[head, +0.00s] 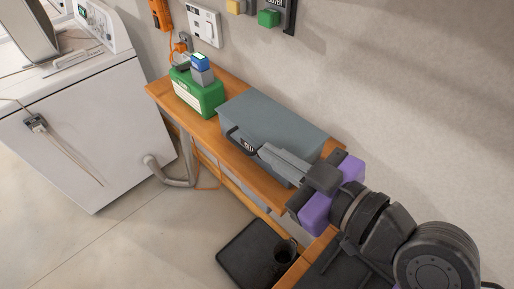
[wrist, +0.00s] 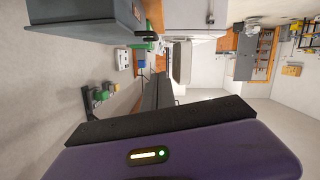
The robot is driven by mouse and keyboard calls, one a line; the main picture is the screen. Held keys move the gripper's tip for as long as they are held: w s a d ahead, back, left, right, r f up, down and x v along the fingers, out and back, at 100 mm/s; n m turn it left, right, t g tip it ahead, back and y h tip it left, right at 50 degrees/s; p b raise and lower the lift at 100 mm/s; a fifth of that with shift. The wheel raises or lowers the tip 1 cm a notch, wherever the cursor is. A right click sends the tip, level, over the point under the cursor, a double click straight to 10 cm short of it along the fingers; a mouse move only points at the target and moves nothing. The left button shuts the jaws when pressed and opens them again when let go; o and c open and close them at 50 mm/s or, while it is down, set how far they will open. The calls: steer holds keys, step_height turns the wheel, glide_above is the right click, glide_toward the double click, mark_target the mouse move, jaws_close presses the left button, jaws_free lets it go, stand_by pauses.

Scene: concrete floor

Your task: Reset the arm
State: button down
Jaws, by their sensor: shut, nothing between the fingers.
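My gripper (head: 268,153) reaches in from the lower right in the head view, with its purple body and dark wrist behind it. Its grey fingers are together and empty, pointing left along the front of a grey box (head: 275,117). The fingertips look close to the box's black handle; I cannot tell whether they touch it. In the wrist view the dark fingers (wrist: 157,88) run away from the purple body, and the grey box (wrist: 85,14) is at the upper left.
A wooden bench (head: 157,91) along the wall carries the grey box and a green box (head: 197,100) with a blue-grey item on top. A white appliance (head: 95,120) stands left. A black tray (head: 236,262) with a dark cup (head: 285,252) is below. Floor at lower left is clear.

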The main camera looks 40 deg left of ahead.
steer(key=shift+s+d+r, duration=0.1)
steer(key=shift+d+r, duration=0.1)
steer(key=shift+d, duration=0.45)
